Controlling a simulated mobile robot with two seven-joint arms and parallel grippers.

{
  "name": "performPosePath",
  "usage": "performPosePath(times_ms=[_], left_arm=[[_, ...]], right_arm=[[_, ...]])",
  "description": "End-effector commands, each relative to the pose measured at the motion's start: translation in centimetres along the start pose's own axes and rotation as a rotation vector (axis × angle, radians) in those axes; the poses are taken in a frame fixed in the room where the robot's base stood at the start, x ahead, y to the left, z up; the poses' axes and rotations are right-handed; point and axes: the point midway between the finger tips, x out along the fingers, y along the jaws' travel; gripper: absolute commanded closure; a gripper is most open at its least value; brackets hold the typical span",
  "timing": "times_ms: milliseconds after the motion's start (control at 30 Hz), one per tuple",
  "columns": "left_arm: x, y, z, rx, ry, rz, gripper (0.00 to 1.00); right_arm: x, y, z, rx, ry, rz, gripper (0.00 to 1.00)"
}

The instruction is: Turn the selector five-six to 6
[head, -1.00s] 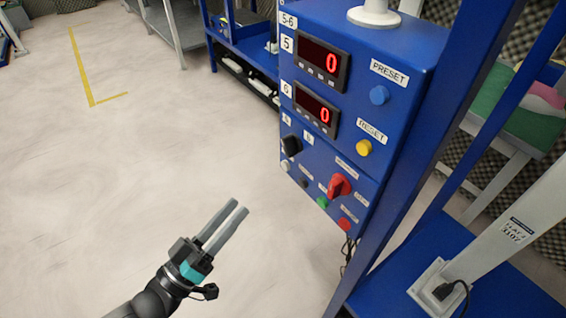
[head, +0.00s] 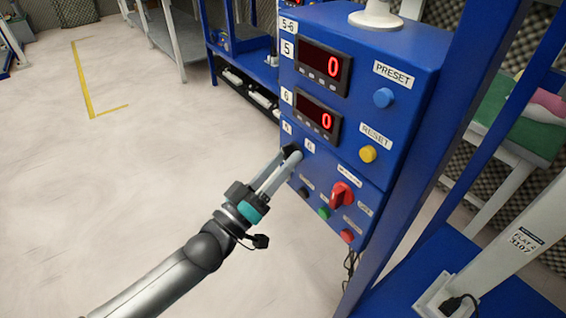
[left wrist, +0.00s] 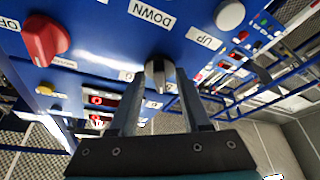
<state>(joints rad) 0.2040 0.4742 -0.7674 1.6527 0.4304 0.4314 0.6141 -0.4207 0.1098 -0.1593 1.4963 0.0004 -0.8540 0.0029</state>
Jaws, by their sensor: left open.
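The selector five-six is a black knob (head: 291,150) on the front of the blue control box (head: 395,110), below the two red displays. Small labels 5 (head: 286,128) and 6 (head: 310,146) sit above it. My left gripper (head: 289,160) is open at the knob and hides much of it in the head view. In the left wrist view, the knob (left wrist: 158,76) shows between the two fingertips of the gripper (left wrist: 157,90), one finger on each side. Contact and the knob's pointing direction are unclear. My right gripper is out of view.
A red rotary switch (head: 342,194) juts out right of the knob, with a green button (head: 324,213) and a red button (head: 346,236) below. A yellow RESET button (head: 368,154) and a blue PRESET button (head: 383,98) are higher. Open floor (head: 130,190) lies to the left.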

Motion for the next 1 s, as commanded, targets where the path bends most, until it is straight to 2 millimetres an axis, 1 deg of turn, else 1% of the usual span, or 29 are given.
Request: performPosePath(times_ms=[267,600,700,1000], left_arm=[[0.12,0.00,0.01,0.000,0.000,0.000,0.53],[0.09,-0.01,0.01,0.000,0.000,0.000,0.91],[0.08,-0.01,0.01,0.000,0.000,0.000,1.00],[0.07,-0.01,0.01,0.000,0.000,0.000,1.00]], right_arm=[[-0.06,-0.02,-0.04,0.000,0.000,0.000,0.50],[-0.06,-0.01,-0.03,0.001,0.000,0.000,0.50],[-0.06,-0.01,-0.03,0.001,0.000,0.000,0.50],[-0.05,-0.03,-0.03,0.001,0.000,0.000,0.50]])
